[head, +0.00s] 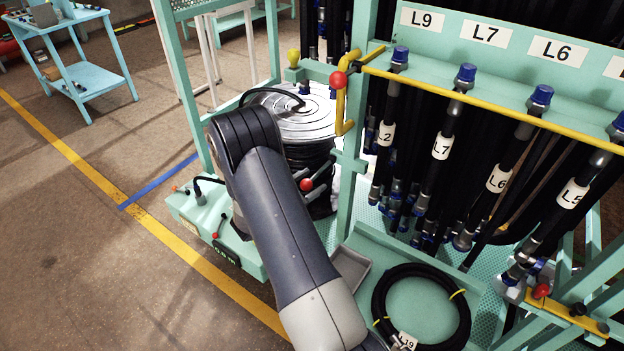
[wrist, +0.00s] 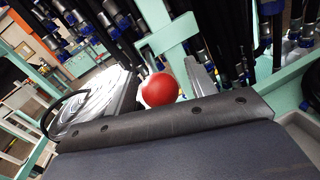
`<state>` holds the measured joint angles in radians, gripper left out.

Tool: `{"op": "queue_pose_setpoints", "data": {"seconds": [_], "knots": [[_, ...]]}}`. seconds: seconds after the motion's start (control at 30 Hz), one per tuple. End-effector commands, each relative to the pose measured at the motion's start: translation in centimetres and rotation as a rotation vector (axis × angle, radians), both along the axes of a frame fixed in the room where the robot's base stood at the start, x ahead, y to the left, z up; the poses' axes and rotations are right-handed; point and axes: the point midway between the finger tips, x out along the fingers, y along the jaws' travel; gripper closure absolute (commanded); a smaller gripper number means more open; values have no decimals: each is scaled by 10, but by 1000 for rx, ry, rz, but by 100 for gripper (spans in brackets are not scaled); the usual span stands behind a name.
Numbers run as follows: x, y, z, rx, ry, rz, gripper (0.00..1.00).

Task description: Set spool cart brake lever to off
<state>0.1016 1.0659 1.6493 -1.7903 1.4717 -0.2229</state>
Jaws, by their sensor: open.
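The brake lever is a short dark lever with a red ball knob (head: 306,184), beside the hose spool (head: 303,122) on the pale green spool cart (head: 219,247). In the wrist view a large red ball (wrist: 160,89), apparently that knob, shows just beyond the dark edge of my wrist. My gripper (wrist: 174,76) is open; a grey finger stands to the right of the ball, and a paler one seems to show on its left. I cannot tell whether they touch it.
The hose rack with hanging labelled hoses (head: 441,146) stands close on the right. Its yellow bar has another red ball (head: 338,79). A coiled hose (head: 422,306) and a grey tray (head: 349,268) lie in front. Floor left of the cart is clear.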

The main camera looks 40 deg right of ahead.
Motion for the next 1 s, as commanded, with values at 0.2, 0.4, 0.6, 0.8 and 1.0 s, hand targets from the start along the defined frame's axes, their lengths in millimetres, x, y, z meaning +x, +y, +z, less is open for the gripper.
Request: {"op": "queue_pose_setpoints", "data": {"seconds": [0.2, 0.4, 0.6, 0.8, 1.0], "knots": [[1, -11, 0, -1, 0, 0, 47], [2, -11, 0, -1, 0, 0, 47], [2, -11, 0, 0, 0, 0, 63], [2, -10, 0, 0, 0, 0, 79], [2, -10, 0, 0, 0, 0, 95]]}}
